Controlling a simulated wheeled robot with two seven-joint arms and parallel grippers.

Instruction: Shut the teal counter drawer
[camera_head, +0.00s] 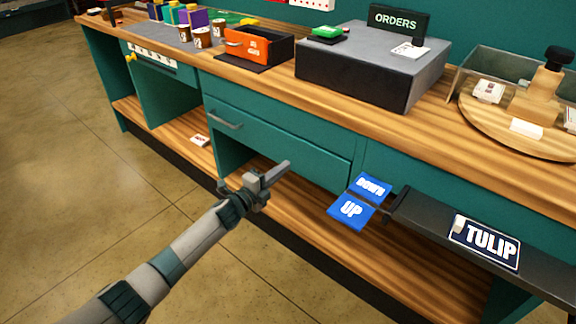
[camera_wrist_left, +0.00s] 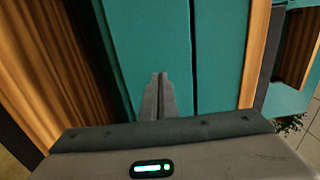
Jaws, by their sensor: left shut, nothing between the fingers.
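The teal counter drawer (camera_head: 290,145) is a wide front under the wooden countertop, with a grey bar handle (camera_head: 225,120) near its left end. I cannot tell for sure how far it stands out. My left gripper (camera_head: 286,166) is shut and empty, in front of the drawer's lower part and above the lower shelf. In the left wrist view its fingers (camera_wrist_left: 158,98) point at the teal drawer front (camera_wrist_left: 155,35); a dark gap runs beside that front. Whether the fingertips touch it is unclear. The handle is not seen there. My right gripper is out of view.
Blue DOWN and UP signs (camera_head: 350,211) and a black ledge with a TULIP label (camera_head: 485,243) stick out right of the drawer. The wooden countertop (camera_head: 270,85) carries an orange box (camera_head: 258,45) and the ORDERS stand (camera_head: 399,20). Floor at left is clear.

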